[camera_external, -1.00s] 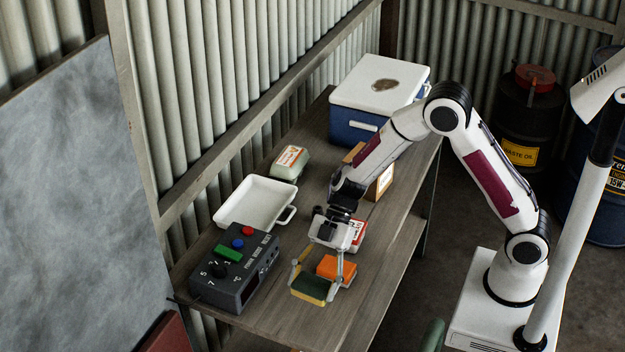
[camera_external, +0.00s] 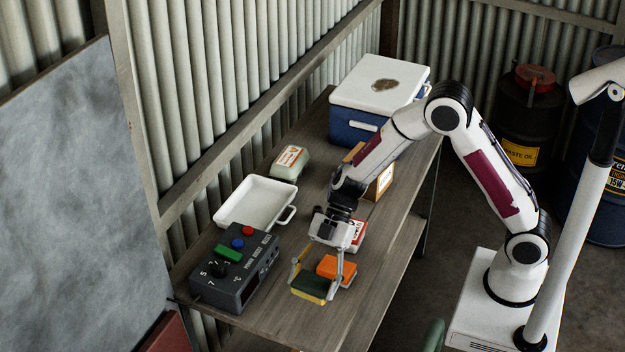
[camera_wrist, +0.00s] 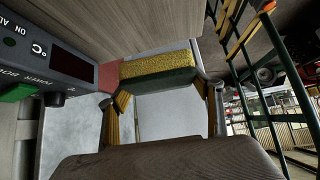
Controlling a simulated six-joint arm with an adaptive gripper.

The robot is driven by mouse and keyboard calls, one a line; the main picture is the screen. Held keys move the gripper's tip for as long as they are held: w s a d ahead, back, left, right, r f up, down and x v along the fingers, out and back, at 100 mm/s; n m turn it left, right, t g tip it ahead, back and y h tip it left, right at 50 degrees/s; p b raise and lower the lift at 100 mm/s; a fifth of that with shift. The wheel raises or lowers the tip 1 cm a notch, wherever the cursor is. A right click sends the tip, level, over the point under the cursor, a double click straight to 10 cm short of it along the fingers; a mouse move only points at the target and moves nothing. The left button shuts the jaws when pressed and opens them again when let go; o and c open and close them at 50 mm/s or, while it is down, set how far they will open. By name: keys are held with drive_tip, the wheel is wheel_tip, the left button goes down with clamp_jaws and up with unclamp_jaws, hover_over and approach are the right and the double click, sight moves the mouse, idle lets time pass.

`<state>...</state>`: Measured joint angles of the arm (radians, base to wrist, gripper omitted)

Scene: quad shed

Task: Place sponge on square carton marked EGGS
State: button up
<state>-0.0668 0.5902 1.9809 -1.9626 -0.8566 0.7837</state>
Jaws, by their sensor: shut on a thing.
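The sponge (camera_external: 310,288), yellow with a dark green layer, is between the fingers of my gripper (camera_external: 318,281). The wrist view shows the sponge (camera_wrist: 158,74) spanning the space between both fingertips, which are shut on it. It is over the near part of the bench; I cannot tell whether it touches the bench top. A pale, rounded square carton (camera_external: 290,162) with an orange and white label sits farther back by the wall, apart from my gripper. Its lettering is too small to read, so I cannot confirm EGGS.
An orange block (camera_external: 335,267) is close beside the sponge. A red-and-white box (camera_external: 357,238) is partly behind my gripper. A white tray (camera_external: 250,205) and a dark control box (camera_external: 236,272) are to the left. A brown box (camera_external: 384,180) and blue cooler (camera_external: 355,125) are farther back.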

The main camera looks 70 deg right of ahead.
drive_tip(key=w+d+r+m+t, duration=0.1)
drive_tip(key=w+d+m, duration=0.15)
drive_tip(key=d, duration=0.45)
drive_tip(key=w+d+r+m+t, duration=0.1)
drive_tip(key=w+d, duration=0.2)
drive_tip(key=d, duration=0.4)
drive_tip(key=d+r+m+t+h, duration=0.2)
drive_tip(key=d+r+m+h, duration=0.1)
drive_tip(key=d, duration=1.1)
drive_tip(key=d+r+m+t+h, duration=0.2)
drive_tip(key=d+m, duration=0.4)
drive_tip(key=d, duration=0.8)
drive_tip(key=d+r+m+t+h, duration=0.2)
drive_tip(key=d+r+m+h, duration=0.2)
drive_tip(key=d, duration=1)
drive_tip(key=shift+w+d+r, duration=0.2)
drive_tip(key=shift+d+r, duration=0.2)
drive_tip(key=shift+r, duration=0.3)
drive_tip(key=shift+m, duration=0.25)
drive_tip(key=shift+f, duration=0.15)
drive_tip(key=shift+f, duration=3)
drive_tip(key=shift+f, duration=0.15)
drive_tip(key=shift+f, duration=1.75)
